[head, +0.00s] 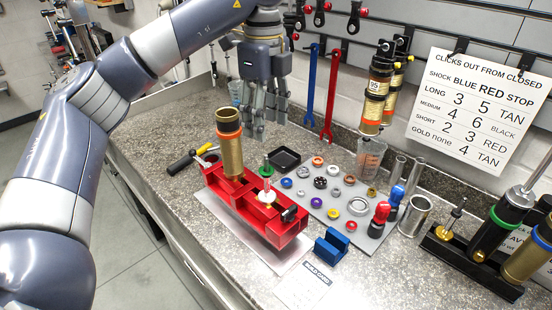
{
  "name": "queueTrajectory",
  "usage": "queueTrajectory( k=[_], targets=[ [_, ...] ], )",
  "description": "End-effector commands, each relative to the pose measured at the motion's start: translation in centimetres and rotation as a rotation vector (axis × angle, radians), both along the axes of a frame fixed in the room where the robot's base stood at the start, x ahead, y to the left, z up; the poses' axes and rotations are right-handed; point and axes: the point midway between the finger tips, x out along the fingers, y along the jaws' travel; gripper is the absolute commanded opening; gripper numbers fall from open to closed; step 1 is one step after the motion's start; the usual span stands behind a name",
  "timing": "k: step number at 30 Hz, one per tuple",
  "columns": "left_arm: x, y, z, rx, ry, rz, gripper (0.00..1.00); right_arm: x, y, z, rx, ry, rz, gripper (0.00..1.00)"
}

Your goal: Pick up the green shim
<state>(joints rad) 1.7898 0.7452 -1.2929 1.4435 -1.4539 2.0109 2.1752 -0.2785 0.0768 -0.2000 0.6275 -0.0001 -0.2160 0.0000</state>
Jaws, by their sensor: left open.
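A small green ring, which looks like the green shim (266,171), sits around a thin upright shaft that rises from the red vise (252,212). A white disc (267,196) is lower on the same shaft. My left gripper (264,122) is open and empty, its fingers pointing down. In the picture it is above the ring and toward the back of the bench, apart from it. My right gripper is out of view.
A tall bronze cylinder (229,145) stands in the vise, left of the shaft. A black tray (285,160) lies behind. A grey mat (372,240) with several coloured rings is to the right. Shock bodies (490,232) stand at the far right. Bare counter (170,125) lies at left.

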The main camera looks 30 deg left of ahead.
Motion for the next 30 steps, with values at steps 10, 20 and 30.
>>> queueTrajectory(
  k=[10, 20, 30],
  targets=[
    [0.0, 0.0, -4.4, 0.000, 0.004, -0.002, 0.53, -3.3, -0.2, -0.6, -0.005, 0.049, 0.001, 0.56],
    [0.0, 0.1, -6.3, 0.000, 0.004, -0.001, 0.53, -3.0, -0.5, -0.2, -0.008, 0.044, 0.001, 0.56],
    [0.2, 0.2, -10.4, 0.000, 0.002, -0.001, 0.53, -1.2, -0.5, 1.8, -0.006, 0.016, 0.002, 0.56]
  ],
)
